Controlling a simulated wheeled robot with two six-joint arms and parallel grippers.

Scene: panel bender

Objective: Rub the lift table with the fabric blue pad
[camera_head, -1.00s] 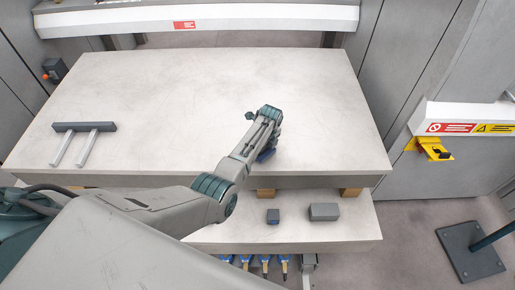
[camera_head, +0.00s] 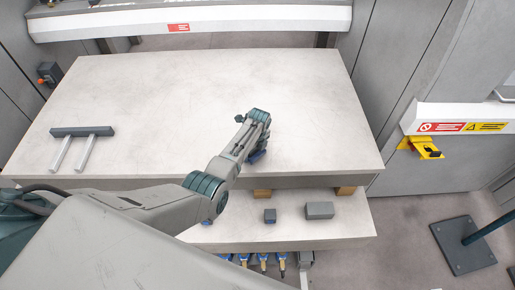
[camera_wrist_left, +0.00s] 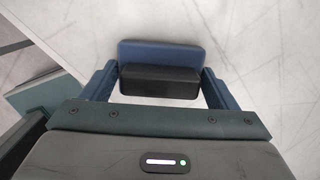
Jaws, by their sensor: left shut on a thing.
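The lift table (camera_head: 200,100) is a wide pale grey, scuffed top filling the middle of the head view. My left gripper (camera_wrist_left: 160,84) is shut on the fabric blue pad (camera_wrist_left: 158,52), a blue block with a black grip, with one finger at each end of the grip. In the head view the left gripper (camera_head: 256,148) is over the table's front right part, and a bit of the pad (camera_head: 257,157) shows below it. The pad is down at the table top; contact cannot be made out for certain. My right gripper is not in view.
A grey two-legged bracket (camera_head: 82,145) lies on the table's left side. A lower shelf (camera_head: 345,225) in front holds a small dark block (camera_head: 270,216) and a grey block (camera_head: 319,210). Several blue-handled tools hang below it. A yellow holder (camera_head: 422,148) is on the right-hand machine. Much of the table top is clear.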

